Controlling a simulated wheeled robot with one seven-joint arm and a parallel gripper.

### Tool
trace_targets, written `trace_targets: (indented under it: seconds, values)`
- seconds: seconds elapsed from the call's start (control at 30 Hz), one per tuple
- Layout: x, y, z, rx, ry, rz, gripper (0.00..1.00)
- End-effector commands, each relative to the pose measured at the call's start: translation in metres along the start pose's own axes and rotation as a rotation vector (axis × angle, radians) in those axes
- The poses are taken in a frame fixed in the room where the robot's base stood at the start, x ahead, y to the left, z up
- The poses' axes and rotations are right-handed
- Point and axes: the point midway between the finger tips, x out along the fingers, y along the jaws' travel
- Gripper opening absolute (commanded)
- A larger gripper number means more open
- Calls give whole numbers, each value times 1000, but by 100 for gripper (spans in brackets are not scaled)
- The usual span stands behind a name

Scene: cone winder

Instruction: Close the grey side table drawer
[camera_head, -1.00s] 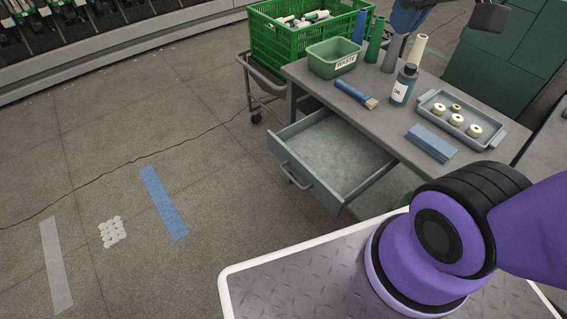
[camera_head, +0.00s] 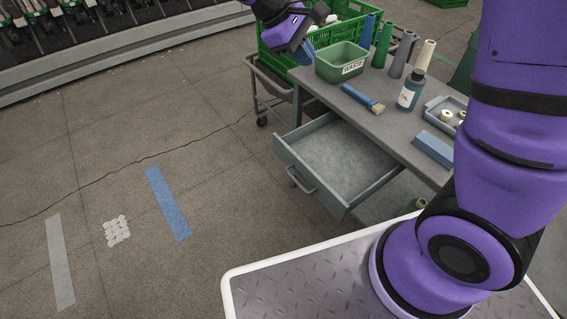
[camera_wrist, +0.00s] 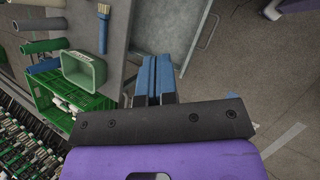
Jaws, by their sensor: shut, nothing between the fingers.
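The grey side table (camera_head: 395,128) stands at the right in the head view. Its drawer (camera_head: 305,172) is pulled well out and looks empty, with a bar handle (camera_head: 300,179) on its front. The drawer also shows at the top of the wrist view (camera_wrist: 166,28), with its handle (camera_wrist: 208,31) at the right. My gripper (camera_head: 304,53) is up near the table's far left corner, beside the green waste bin in the picture and apart from the drawer. Its blue fingers (camera_wrist: 154,78) are shut and empty, and they cover part of the wrist view below the drawer.
A green crate (camera_head: 280,40) on a cart stands behind. The floor left of the drawer is clear.

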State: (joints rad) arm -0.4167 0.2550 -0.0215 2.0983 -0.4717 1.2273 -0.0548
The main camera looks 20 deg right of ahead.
Motion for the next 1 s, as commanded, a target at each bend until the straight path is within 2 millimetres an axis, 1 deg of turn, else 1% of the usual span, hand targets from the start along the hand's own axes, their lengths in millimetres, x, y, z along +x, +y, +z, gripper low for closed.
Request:
trace_targets:
  seconds: [0.03, 0.1, 0.27, 0.4, 0.57, 0.8, 0.87, 1.0]
  values:
    - [6, -5, -16, -37, -36, 21, 0]
    - [13, -11, -35, -84, -78, 54, 0]
    - [31, -28, -78, -189, -177, 133, 0]
    - [50, -46, -115, -279, -261, 208, 0]
    - [76, -71, -154, -378, -353, 300, 0]
    - [122, -116, -207, -524, -490, 450, 0]
    - [135, -127, -218, -558, -524, 489, 0]
    - [167, -156, -242, -638, -598, 585, 0]
